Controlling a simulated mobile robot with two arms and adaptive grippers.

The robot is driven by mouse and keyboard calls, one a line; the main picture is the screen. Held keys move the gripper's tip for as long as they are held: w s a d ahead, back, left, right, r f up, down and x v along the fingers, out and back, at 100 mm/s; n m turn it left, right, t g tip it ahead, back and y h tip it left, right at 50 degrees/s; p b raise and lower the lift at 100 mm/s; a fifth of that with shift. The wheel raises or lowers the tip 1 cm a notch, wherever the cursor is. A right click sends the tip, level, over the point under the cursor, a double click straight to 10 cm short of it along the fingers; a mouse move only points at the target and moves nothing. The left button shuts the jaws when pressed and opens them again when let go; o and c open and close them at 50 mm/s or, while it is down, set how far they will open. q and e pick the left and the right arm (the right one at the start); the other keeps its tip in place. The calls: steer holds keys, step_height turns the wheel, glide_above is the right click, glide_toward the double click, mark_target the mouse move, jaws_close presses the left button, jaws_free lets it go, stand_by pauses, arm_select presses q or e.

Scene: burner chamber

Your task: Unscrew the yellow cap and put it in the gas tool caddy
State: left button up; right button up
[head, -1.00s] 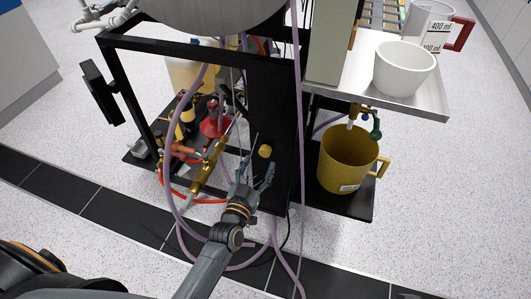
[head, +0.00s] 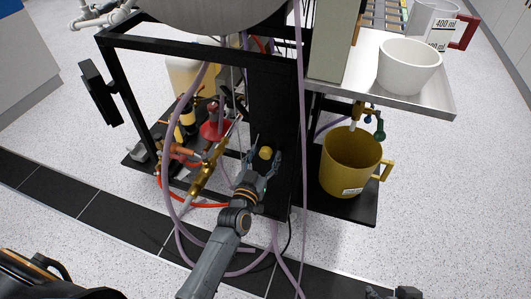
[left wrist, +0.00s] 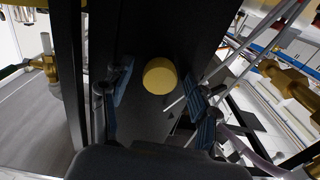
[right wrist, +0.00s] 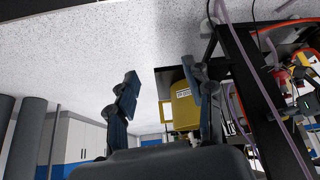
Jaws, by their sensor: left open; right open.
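The yellow cap (head: 266,152) is a small round knob on the black upright panel of the burner frame. In the left wrist view the cap (left wrist: 160,76) lies between my open fingers, with a gap on both sides. My left gripper (head: 262,166) is open just in front of the cap and holds nothing. My right gripper (right wrist: 163,88) is open and empty in its wrist view, away from the cap; only dark tips show at the head view's bottom edge. I cannot pick out the gas tool caddy in any view.
A yellow-brown jug (head: 350,168) stands on the low black shelf, right of the panel. A white bowl (head: 409,68) sits on the metal shelf (head: 432,100) above. Purple hoses (head: 172,150) and brass pipework (head: 203,180) crowd the left side. Speckled floor is clear at right.

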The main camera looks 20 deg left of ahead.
arm_select(q)
steer(key=shift+r+m+p, duration=0.25)
steer(key=shift+m+p, duration=0.6)
steer(key=shift+m, duration=0.15)
steer(key=shift+r+m+p, duration=0.1)
steer(key=shift+m+p, duration=0.6)
steer(key=shift+m, duration=0.3)
arm_select(e)
steer(key=s+d+r+g, duration=0.1)
steer(key=s+g, duration=0.1)
steer(key=s, duration=0.3)
arm_select(q)
steer(key=shift+m, duration=1)
steer(key=m, duration=0.1)
steer(key=m+p, duration=0.1)
steer(key=m, duration=0.3)
steer(key=shift+f, duration=0.3)
steer(key=shift+m, duration=0.5)
arm_select(e)
steer(key=x, duration=0.6)
steer(key=shift+d+f+g+h, duration=0.2)
steer(key=shift+d+g+h, duration=0.1)
steer(key=shift+g, duration=0.1)
steer(key=shift+s, duration=0.1)
